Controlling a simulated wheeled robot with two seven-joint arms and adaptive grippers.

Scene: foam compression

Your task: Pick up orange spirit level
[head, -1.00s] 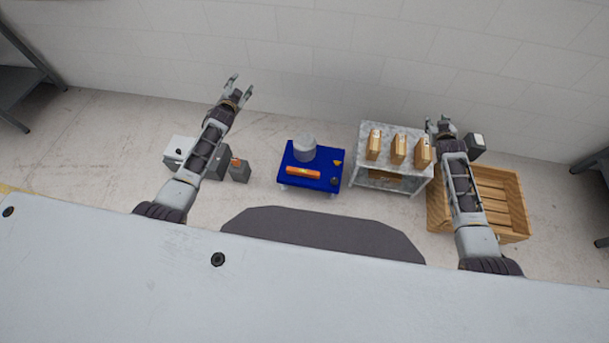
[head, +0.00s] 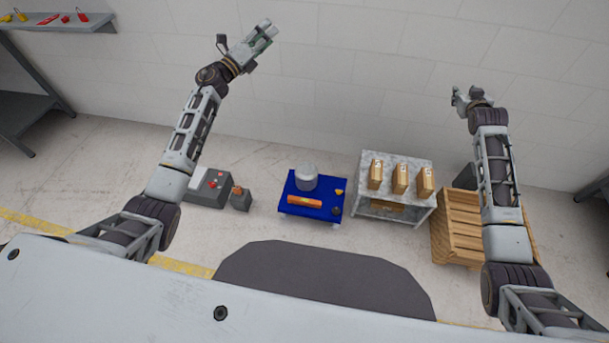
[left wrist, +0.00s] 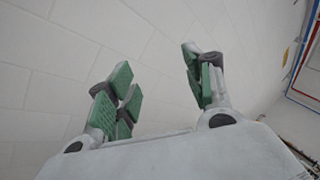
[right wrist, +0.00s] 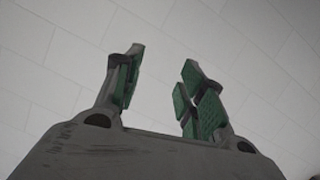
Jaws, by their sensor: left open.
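The orange spirit level (head: 305,201) lies flat along the near side of a blue-topped cart (head: 329,213), below and between my two arms in the head view. My left gripper (head: 266,33) is raised high to the upper left of the cart, open and empty; its green-padded fingers (left wrist: 160,92) stand apart in the left wrist view. My right gripper (head: 461,98) is raised to the upper right, far from the level. Its fingers (right wrist: 160,95) are also apart with nothing between them in the right wrist view.
A grey cylinder (head: 306,178) and small items share the blue top. A grey shelf stand (head: 408,161) with brown boxes and a wooden crate (head: 455,228) stand right. A grey machine (head: 207,190) stands left. A wall shelf (head: 60,22) with tools hangs upper left.

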